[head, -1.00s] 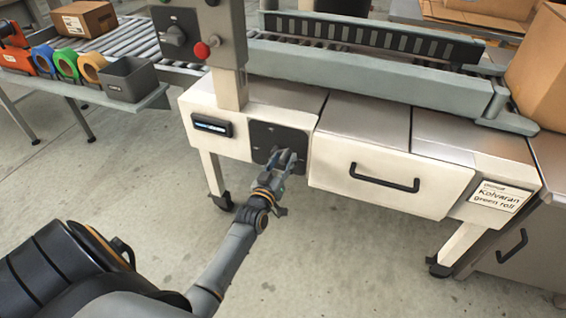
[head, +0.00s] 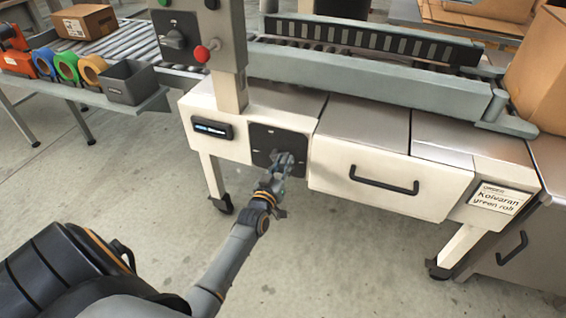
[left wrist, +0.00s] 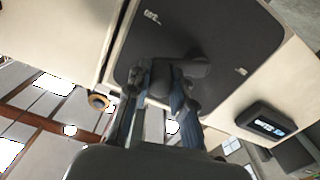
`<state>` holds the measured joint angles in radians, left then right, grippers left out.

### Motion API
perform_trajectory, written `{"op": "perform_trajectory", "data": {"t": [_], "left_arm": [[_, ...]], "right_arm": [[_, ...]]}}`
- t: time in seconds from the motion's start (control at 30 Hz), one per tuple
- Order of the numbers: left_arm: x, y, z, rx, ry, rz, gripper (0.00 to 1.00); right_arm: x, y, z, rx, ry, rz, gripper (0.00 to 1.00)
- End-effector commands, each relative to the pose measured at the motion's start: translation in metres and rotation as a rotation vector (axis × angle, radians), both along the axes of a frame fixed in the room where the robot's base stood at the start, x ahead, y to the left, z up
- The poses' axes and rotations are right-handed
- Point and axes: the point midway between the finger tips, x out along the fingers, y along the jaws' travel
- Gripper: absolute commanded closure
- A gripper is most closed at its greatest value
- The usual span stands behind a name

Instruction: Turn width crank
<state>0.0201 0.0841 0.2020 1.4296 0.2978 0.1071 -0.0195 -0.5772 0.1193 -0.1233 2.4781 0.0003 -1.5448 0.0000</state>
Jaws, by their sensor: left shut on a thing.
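The width crank (left wrist: 192,68) is a dark handle on a black plate (left wrist: 205,28) in the left wrist view. In the head view the black plate (head: 262,140) is on the front of the cream machine, and my gripper hides most of the crank. My left gripper (head: 284,165) is at the lower part of the plate. In the left wrist view its two fingers (left wrist: 161,88) are shut on the crank's handle, one on each side. My right gripper is in neither view.
A small display (head: 213,129) is left of the plate. A drawer with a black handle (head: 384,180) is to its right. A control box with a red button (head: 202,52) stands above on a post. The floor (head: 330,260) in front is clear.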

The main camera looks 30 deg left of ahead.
Motion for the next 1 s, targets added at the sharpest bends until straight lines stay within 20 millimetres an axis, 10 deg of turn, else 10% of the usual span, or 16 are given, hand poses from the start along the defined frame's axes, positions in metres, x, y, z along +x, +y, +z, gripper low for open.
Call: {"op": "perform_trajectory", "data": {"t": [1.0], "left_arm": [[0.001, -0.005, -0.034, 0.665, 0.160, 0.000, 1.00]], "right_arm": [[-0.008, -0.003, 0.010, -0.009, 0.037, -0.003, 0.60]]}}
